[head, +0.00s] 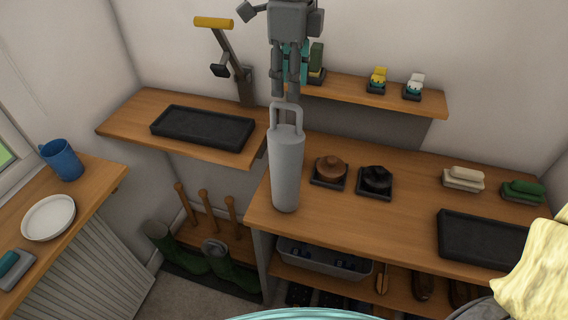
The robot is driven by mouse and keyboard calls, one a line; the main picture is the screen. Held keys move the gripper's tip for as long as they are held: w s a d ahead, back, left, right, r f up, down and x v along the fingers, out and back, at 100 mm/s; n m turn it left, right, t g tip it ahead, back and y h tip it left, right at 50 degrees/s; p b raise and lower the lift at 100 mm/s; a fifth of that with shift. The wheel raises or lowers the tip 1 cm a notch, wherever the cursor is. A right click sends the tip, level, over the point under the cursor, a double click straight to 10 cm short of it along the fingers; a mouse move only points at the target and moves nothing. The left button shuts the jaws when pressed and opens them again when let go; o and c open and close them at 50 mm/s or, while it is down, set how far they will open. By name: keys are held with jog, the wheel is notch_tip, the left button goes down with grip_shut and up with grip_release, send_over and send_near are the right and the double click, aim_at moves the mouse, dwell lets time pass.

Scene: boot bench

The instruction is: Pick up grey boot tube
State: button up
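The grey boot tube (286,170) is a tall, upright grey cylinder with a loop handle on top. It shows at the left end of the right-hand bench, in the middle of the head view. I cannot tell whether its base touches the bench top. My gripper (286,96) points down from above, its fingertips at the top of the handle. A narrow gap shows between its fingers. Whether they are closed on the handle or only just above it is unclear.
Brown and black round items (330,170) sit on dark pads right of the tube. A black tray (203,128) lies on the left bench, and another (482,240) on the right bench. A small shelf (420,97) stands behind. Green boots (228,267) are below.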

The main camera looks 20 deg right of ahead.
aim_at(286, 107)
jog(key=f, duration=0.1)
jog(key=w+f+p, duration=0.1)
jog(key=f, duration=0.1)
jog(key=w+f, duration=0.1)
jog(key=shift+a+f, duration=0.15)
jog(key=shift+a, duration=0.05)
jog(key=shift+s+f+p, duration=0.45)
jog(key=shift+s+f, duration=0.45)
jog(key=shift+s, duration=0.15)
jog(key=shift+f, duration=0.2)
jog(key=shift+w+a+f, duration=0.1)
jog(key=shift+w+f, duration=0.25)
jog(key=shift+w, duration=0.3)
jog(key=shift+s+r, duration=0.25)
jog(key=shift+s, duration=0.2)
grip_shut()
jog(key=shift+w, duration=0.15)
